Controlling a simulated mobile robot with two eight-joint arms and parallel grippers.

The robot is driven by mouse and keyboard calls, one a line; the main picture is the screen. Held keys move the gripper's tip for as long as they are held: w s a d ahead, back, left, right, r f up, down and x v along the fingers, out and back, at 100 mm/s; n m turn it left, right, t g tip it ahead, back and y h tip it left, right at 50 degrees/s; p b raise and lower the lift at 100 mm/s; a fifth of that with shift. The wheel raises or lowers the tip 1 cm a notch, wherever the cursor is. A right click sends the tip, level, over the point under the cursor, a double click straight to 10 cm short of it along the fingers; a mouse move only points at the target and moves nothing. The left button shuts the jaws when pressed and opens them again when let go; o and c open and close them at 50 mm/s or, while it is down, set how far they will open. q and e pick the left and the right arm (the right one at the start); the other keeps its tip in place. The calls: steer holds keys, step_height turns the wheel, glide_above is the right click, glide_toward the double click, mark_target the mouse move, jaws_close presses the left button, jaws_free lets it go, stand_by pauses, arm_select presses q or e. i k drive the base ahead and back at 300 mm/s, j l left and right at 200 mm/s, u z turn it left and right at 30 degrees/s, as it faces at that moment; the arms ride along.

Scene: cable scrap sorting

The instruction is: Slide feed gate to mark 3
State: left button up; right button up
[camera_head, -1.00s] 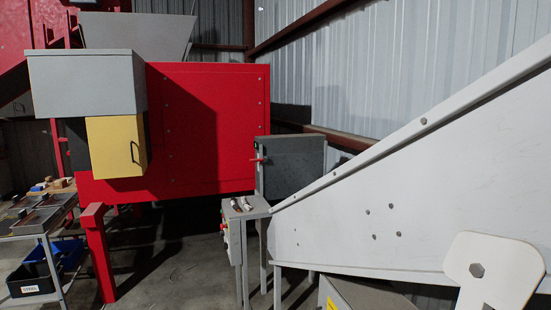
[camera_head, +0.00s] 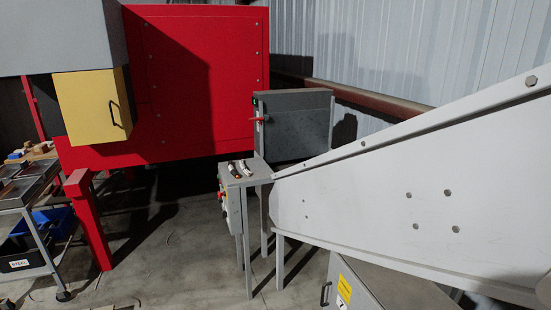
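Neither of my grippers is in view. I cannot make out a feed gate or a numbered mark for certain. A grey control stand (camera_head: 233,212) with coloured buttons on its side stands in the middle. Small dark and white pieces (camera_head: 240,168) lie or are fixed on its sloped top, too small to read. Behind it stands a dark grey cabinet (camera_head: 300,130) with a red handle (camera_head: 258,119) on its left edge.
A red machine (camera_head: 200,80) with a yellow door (camera_head: 92,107) fills the back left. A white sloped conveyor side (camera_head: 380,205) blocks the right. A trolley (camera_head: 50,255) with trays stands at left. A grey box (camera_head: 385,285) sits front right. Floor (camera_head: 170,275) is clear at centre-left.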

mark_target(292, 135)
steer(key=i+j+z, duration=0.1)
steer(key=i+j, duration=0.2)
steer(key=i, duration=0.35)
steer(key=i+j, duration=0.4)
steer(key=i, duration=0.25)
steer(key=i+j+z, duration=0.15)
steer(key=i+j, duration=0.2)
steer(key=i, duration=0.25)
steer(key=i+j, duration=0.45)
steer(key=i, duration=0.2)
steer(key=l+z, duration=0.05)
